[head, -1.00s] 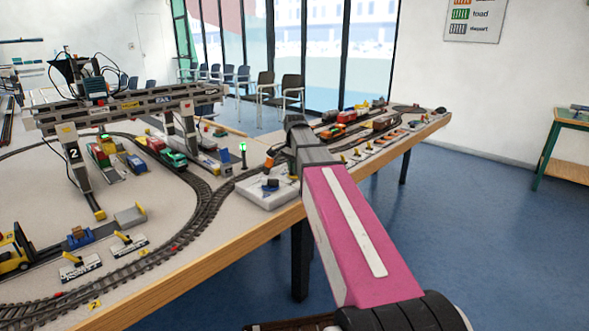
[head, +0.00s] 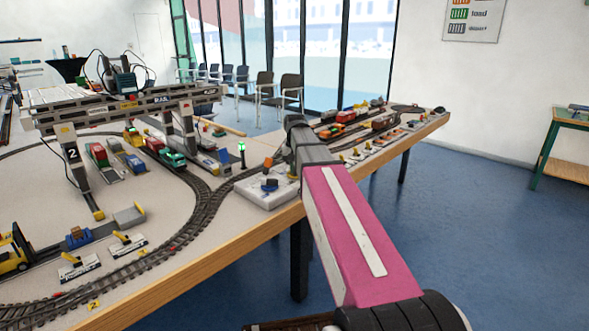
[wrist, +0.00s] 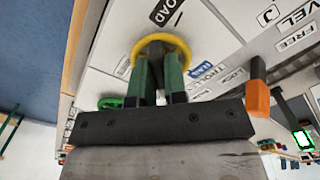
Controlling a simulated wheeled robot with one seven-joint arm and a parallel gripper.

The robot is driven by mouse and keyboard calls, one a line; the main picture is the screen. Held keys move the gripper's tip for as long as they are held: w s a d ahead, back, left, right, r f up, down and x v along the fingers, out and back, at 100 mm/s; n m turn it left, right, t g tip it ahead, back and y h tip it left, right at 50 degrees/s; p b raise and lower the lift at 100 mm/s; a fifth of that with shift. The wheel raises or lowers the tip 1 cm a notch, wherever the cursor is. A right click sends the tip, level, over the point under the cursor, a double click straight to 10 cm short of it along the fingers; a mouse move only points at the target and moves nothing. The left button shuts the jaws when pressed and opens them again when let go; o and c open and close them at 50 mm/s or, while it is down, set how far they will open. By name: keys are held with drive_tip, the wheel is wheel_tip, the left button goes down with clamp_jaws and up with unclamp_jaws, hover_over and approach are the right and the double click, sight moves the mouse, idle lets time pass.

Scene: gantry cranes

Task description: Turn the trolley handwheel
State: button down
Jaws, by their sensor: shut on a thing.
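In the wrist view, a yellow-rimmed handwheel (wrist: 161,37) with a dark centre is on a white control panel (wrist: 112,55). In the head view, the control box (head: 262,201) stands at the table's front edge; my arm hides the gripper and part of the box. The dark trolley (head: 122,80) with cables sits near the middle of the gantry crane (head: 130,105).
An orange-tipped lever (wrist: 257,92) stands right of the fingers, and a green wheel (wrist: 110,102) is to their left. A lit green lamp (head: 242,148) stands behind the box. Tracks, trains and a yellow forklift (head: 14,254) occupy the table.

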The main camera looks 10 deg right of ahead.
drive_tip(key=shift+n, duration=0.6)
drive_tip(key=c, duration=1.2)
unclamp_jaws()
drive_tip(key=shift+o, duration=0.2)
drive_tip(key=shift+r, duration=0.1)
wheel_tip(320, 180, up, 11)
